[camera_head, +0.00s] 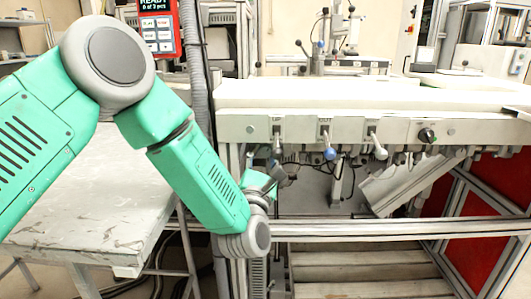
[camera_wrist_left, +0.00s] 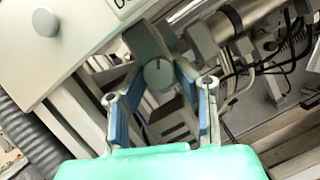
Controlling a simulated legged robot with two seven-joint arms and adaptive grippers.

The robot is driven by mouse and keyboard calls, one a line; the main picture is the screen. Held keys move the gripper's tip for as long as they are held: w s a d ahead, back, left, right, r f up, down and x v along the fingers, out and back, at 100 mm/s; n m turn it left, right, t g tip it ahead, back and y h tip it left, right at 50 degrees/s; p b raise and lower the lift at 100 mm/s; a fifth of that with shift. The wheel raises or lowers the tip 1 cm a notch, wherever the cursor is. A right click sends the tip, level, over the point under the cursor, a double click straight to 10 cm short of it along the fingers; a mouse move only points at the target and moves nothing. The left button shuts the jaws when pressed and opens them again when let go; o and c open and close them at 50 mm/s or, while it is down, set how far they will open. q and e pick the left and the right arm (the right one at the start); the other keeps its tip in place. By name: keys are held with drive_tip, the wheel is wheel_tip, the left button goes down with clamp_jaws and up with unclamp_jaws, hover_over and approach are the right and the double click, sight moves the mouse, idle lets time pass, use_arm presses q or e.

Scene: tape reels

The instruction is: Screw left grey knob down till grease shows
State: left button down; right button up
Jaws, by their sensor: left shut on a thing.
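In the left wrist view a round grey knob (camera_wrist_left: 158,75) with a dark line across its face sits between the two fingers of my left gripper (camera_wrist_left: 160,88). The gripper, with blue pads, is shut on it. In the head view my left gripper (camera_head: 264,181) is below the left end of the pale machine panel, just under a lever with a grey end (camera_head: 277,148). I cannot tell if that lever end is the held knob. The fingers' contact is hard to make out there. No grease can be made out. My right gripper is not in view.
Right of it on the panel (camera_head: 485,131) hang a blue-ended lever (camera_head: 330,153) and a grey-ended lever (camera_head: 380,153). A black knob (camera_head: 426,135) is farther right. A worn grey table (camera_head: 100,200) stands at left. A metal rail (camera_head: 400,228) runs below the machine.

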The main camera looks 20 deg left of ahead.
use_arm(q)
drive_tip(key=shift+r+m+h+p, duration=0.1)
drive_tip(key=shift+m+h+p, duration=0.8)
drive_tip(key=shift+m, duration=0.9)
drive_tip(key=shift+m+g, duration=0.3)
drive_tip(key=c, duration=1.3)
unclamp_jaws()
drive_tip(key=shift+o, duration=0.2)
